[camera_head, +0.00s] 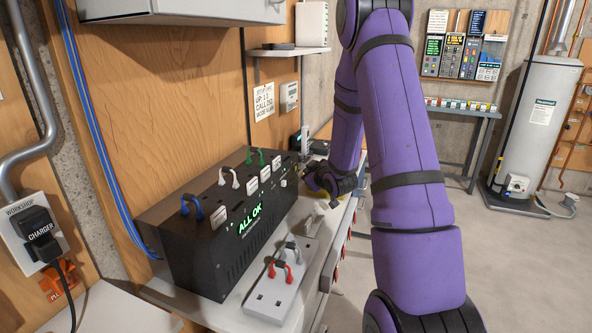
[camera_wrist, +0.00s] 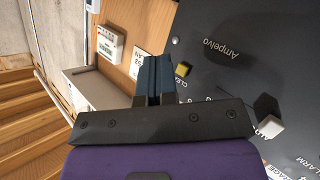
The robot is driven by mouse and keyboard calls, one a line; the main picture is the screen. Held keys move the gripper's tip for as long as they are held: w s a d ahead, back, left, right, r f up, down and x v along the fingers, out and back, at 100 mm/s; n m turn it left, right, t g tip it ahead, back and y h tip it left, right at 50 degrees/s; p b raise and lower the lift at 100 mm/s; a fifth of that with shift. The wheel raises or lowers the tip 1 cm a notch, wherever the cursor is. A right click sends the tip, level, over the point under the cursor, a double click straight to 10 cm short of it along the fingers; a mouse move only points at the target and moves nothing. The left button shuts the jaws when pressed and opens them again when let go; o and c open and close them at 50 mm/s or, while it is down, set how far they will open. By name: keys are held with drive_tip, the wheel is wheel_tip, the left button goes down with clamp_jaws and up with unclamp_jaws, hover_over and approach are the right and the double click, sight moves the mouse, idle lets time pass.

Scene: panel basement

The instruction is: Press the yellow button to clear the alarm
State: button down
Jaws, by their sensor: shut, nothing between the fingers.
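The yellow button (camera_wrist: 183,70) sits on the dark face of the panel box in the wrist view, above a partly hidden label that starts "CLE". My gripper (camera_wrist: 152,62) is shut and empty, with its fingertips just left of the button in the picture. I cannot tell how far the tips are from the panel face. In the head view the black panel box (camera_head: 215,262) stands on the bench and its display (camera_head: 250,219) reads "ALL OK" in green. My gripper (camera_head: 320,178) is at the box's far right end there. I cannot make out the yellow button in that view.
A pale button or switch (camera_wrist: 269,127) is on the same panel face. Coloured cable loops stand on the box top. A white power strip (camera_head: 274,294) with red and grey loops lies in front. A shelf (camera_head: 287,51) hangs above. Open floor lies to the right.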

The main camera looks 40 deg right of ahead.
drive_tip(key=shift+s+d, duration=0.55)
drive_tip(key=shift+s, duration=0.4)
drive_tip(key=shift+s+d, duration=0.5)
drive_tip(key=shift+s, duration=0.4)
drive_tip(key=s+a+r+m+g, duration=0.1)
drive_tip(key=s+a+r+g, duration=0.15)
drive_tip(key=a+r, duration=0.5)
drive_tip(key=s+a+r+m+g, duration=0.1)
drive_tip(key=s+a+r+g, duration=0.15)
drive_tip(key=a+r, duration=0.55)
drive_tip(key=s+a+r+g+y, duration=0.1)
drive_tip(key=s+a, duration=0.3)
drive_tip(key=s, duration=0.4)
drive_tip(key=s+a+r+g+y, duration=0.1)
drive_tip(key=s+a+r, duration=0.3)
drive_tip(key=s, duration=0.4)
drive_tip(key=s+a+r+m+g+y, duration=0.1)
drive_tip(key=s+a+r+g, duration=0.1)
drive_tip(key=s+a, duration=0.4)
drive_tip(key=s, duration=0.2)
drive_tip(key=shift+s+a+r, duration=0.2)
drive_tip(key=shift+s+r, duration=0.1)
drive_tip(key=shift+r, duration=0.05)
